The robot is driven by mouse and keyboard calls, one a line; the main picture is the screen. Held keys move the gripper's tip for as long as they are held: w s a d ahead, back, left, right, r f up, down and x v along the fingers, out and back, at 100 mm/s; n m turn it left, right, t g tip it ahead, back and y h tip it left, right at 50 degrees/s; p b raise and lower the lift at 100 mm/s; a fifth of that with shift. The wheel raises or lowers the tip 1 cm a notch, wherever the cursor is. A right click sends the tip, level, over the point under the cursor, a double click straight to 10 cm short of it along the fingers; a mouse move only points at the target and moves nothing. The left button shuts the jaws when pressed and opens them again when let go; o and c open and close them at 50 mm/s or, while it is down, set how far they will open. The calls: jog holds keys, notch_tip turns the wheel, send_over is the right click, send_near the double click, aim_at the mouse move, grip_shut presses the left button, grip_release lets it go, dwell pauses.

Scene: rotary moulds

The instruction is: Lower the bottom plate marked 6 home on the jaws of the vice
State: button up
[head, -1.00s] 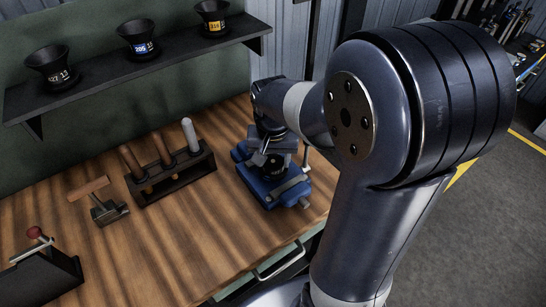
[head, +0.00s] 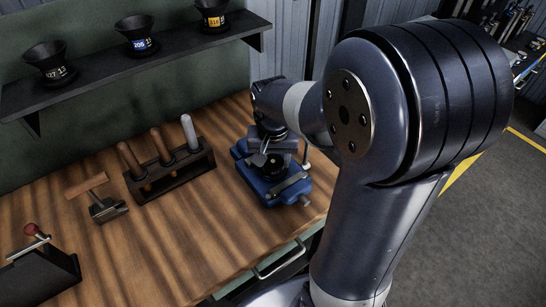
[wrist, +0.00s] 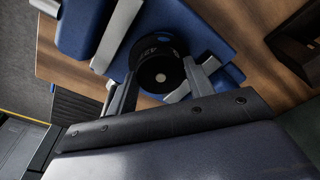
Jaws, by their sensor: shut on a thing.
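The blue vice (head: 292,192) stands on the wooden bench near its right edge. In the wrist view its blue body (wrist: 218,30) and pale jaw faces show around the plate. The bottom plate (wrist: 150,62) is a dark round piece with a small round mark near its middle and pale lettering, too unclear to read as 6. My gripper (wrist: 160,78) is shut on the plate, with a finger on each side. In the head view my gripper (head: 268,150) and the dark plate are over the vice. I cannot tell whether the plate touches the jaws.
A dark rack (head: 172,174) with several handled tools stands left of the vice. A wooden-handled tool (head: 104,204) and a dark box with a red knob (head: 31,229) sit further left. Dark funnel-shaped moulds (head: 138,38) stand on the shelf above. The bench front is clear.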

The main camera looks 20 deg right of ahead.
jog(key=o, duration=1.6)
notch_tip(320, 180, up, 11)
jog(key=s, duration=0.1)
jog(key=shift+s+a, duration=0.15)
jog(key=shift+a, duration=0.1)
notch_tip(320, 180, up, 7)
jog(key=p, duration=0.6)
jog(key=shift+f, duration=0.15)
jog(key=b, duration=0.6)
send_over(273, 166)
jog(key=shift+f, duration=4.9)
